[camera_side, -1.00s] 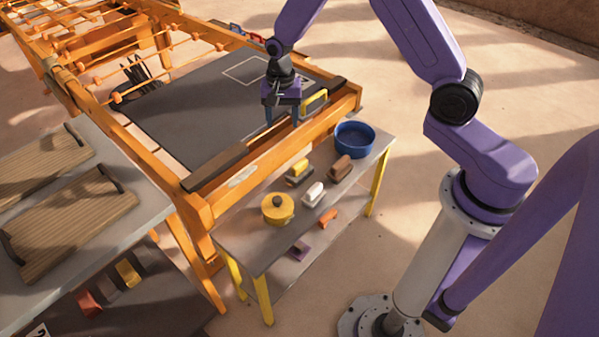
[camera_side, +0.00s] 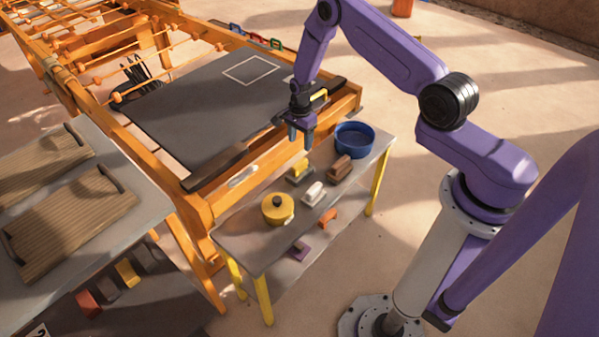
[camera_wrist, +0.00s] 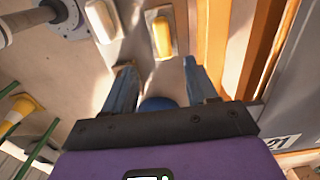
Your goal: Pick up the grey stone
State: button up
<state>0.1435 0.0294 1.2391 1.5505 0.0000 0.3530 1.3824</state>
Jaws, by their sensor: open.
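I cannot pick out a grey stone with certainty. On the grey side shelf (camera_side: 262,240), a white block (camera_side: 313,192) and a yellow block (camera_side: 299,170) each sit on a grey base. The pale block (camera_wrist: 99,20) and the yellow block (camera_wrist: 161,36) show at the top of the wrist view. My gripper (camera_side: 300,142) is open and empty, fingers down, above the shelf's back edge near the yellow block and the blue bowl (camera_side: 354,138). In the wrist view, my gripper (camera_wrist: 160,88) has its fingers apart, with part of the blue bowl (camera_wrist: 158,103) visible between them.
A yellow lidded pot (camera_side: 278,209) and a brown block (camera_side: 341,168) also stand on the shelf. The orange press frame (camera_side: 268,150) with its dark bar (camera_side: 215,167) runs behind it. An orange piece (camera_side: 328,217) and a purple piece (camera_side: 298,250) lie lower down.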

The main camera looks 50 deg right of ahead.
send_over(299, 163)
jog(key=f, duration=0.6)
jog(key=shift+s+f, duration=0.3)
jog(key=shift+f, duration=0.05)
jog(key=shift+w+d+f, duration=0.1)
jog(key=shift+w+f, duration=0.05)
jog(key=shift+f, duration=1.25)
jog(key=shift+w+f, duration=0.1)
jog(key=shift+f, duration=1.25)
grip_shut()
